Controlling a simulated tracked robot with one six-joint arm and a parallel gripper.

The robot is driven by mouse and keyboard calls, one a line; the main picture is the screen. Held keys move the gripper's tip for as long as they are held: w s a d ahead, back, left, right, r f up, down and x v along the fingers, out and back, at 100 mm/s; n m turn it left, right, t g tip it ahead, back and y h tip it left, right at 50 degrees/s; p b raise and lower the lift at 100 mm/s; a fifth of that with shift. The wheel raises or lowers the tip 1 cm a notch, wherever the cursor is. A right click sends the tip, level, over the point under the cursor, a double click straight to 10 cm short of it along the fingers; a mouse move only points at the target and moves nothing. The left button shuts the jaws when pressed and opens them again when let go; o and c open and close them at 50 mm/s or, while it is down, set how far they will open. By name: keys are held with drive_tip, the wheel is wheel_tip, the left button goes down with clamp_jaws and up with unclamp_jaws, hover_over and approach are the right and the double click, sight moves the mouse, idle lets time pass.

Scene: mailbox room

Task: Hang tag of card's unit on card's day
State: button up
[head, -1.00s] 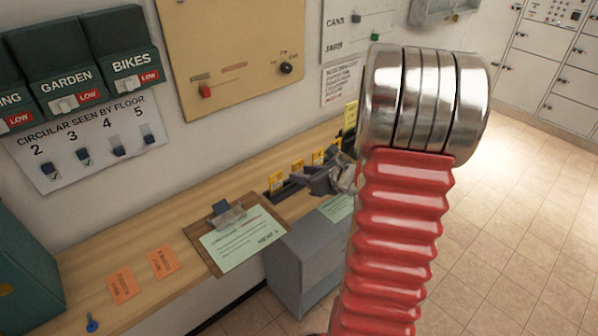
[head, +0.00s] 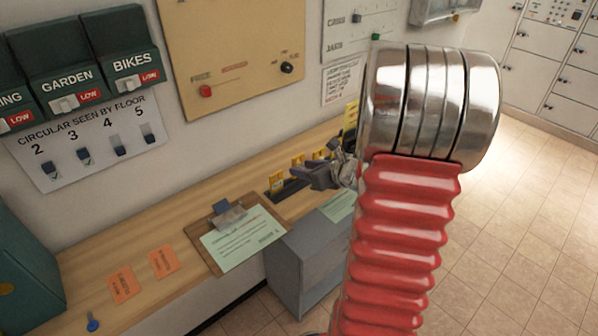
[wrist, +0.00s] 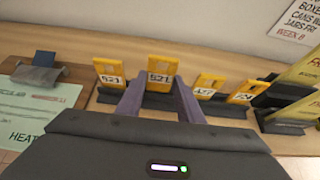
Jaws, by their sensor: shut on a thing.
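Several yellow tags stand in a row on a dark holder on the wooden counter. In the wrist view, the tag reading about 521 (wrist: 161,76) is between the fingers of my gripper (wrist: 158,92), which is shut on it. A similar tag (wrist: 110,73) stands to its left, and two smaller-looking tags (wrist: 207,86) (wrist: 242,92) stand to its right. In the head view, my gripper (head: 312,176) is over the row, partly hidden by my arm. A clipboard (head: 205,254) holds a green sheet (head: 243,240) whose small text is unreadable. I cannot tell which paper is the card.
Two orange slips (head: 123,285) (head: 163,262) and a blue key-like item (head: 92,322) lie on the counter (head: 180,224). A grey cabinet (head: 300,262) stands in front. A beige board (head: 232,50) and green labelled boxes (head: 75,77) are on the wall. The right floor is clear.

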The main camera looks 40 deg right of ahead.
drive_tip(key=shift+r, duration=0.55)
drive_tip(key=shift+s, duration=1.55)
idle(0.6)
drive_tip(key=s, duration=0.7)
idle(0.8)
drive_tip(key=shift+w+d, duration=0.1)
idle(0.8)
